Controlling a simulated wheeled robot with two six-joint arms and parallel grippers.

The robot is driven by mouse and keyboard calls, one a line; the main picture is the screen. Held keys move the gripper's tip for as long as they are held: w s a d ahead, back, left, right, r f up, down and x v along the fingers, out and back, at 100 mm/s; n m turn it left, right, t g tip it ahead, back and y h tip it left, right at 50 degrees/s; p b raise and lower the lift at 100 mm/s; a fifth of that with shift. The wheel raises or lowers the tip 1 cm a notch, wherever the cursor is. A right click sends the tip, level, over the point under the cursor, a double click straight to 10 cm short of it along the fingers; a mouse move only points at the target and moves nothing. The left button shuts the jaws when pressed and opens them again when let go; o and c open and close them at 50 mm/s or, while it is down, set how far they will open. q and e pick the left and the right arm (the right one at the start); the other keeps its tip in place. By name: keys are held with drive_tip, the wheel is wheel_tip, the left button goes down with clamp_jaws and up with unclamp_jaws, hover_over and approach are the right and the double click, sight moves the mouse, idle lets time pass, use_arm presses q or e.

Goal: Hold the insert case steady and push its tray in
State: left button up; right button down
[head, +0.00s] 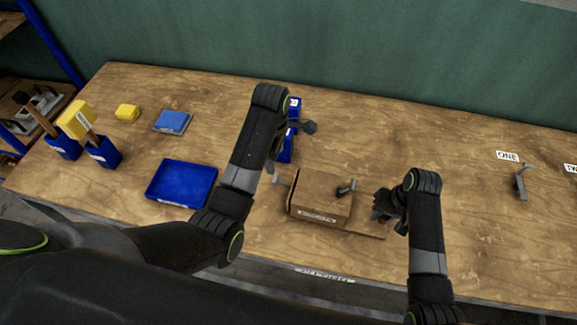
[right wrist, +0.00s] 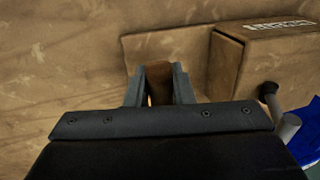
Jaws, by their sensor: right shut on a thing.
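The insert case (head: 318,205) is a brown box with a white label on its front, standing near the table's front edge. It also shows in the right wrist view (right wrist: 275,62). Its tray (head: 365,233) sticks out of the case's right side as a thin brown sheet, also in the right wrist view (right wrist: 165,48). My right gripper (right wrist: 158,88) is shut on a small brown upright piece at the tray's outer end. My left gripper (head: 279,152) hangs behind its forearm, left of and behind the case; its fingers are mostly hidden.
A dark handle (head: 346,187) stands at the case. A blue bin (head: 185,184) lies to the left, with a blue block (head: 172,122) and a yellow block (head: 127,112) behind it. Blue items (head: 286,147) stand behind my left gripper. A grey bracket (head: 521,184) stands far right.

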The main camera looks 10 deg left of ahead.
drive_tip(key=c, duration=1.2)
unclamp_jaws()
drive_tip(key=shift+o, duration=0.2)
drive_tip(key=shift+r, duration=0.1)
